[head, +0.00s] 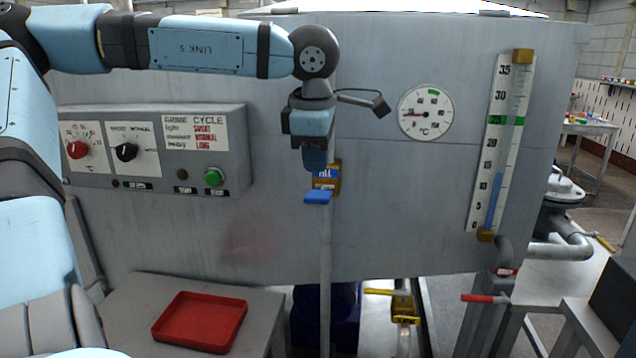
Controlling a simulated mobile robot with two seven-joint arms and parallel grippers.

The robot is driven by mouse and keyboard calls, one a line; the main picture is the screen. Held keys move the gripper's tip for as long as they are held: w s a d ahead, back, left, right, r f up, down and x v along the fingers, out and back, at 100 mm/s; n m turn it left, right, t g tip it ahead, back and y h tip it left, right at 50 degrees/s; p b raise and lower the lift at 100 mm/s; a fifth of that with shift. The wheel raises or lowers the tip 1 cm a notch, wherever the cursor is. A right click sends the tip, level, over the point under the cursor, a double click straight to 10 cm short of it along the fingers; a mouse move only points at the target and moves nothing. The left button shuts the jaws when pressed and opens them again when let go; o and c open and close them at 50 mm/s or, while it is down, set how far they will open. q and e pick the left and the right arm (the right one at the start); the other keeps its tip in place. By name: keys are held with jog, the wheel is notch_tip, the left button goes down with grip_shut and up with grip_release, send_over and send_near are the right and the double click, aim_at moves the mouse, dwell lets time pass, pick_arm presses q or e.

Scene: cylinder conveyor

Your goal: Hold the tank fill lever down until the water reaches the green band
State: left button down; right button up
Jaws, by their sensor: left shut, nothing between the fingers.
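The tank fill lever has a blue paddle (318,197) below a brass-coloured "FILL" plate (328,173) on the front of the grey tank (400,220). My left gripper (316,165) is shut and empty, pointing down just above the paddle. Part of the plate shows between fingertips and paddle, so they look apart. The level gauge (502,140) is on the right of the tank. Its blue water column (494,203) tops out near the 15 mark, clearly below the green band (506,120). My right gripper is not in view.
A control box (150,150) with knobs and a green button is at left. A round temperature dial (426,112) sits between lever and gauge. A red tray (200,321) lies on a low table. Yellow (381,291) and red (484,298) valve handles are below the tank.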

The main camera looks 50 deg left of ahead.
pick_arm(q)
jog(key=r, duration=0.3)
jog(key=shift+s+d, duration=0.3)
jog(key=shift+s, duration=0.05)
dwell(0.3)
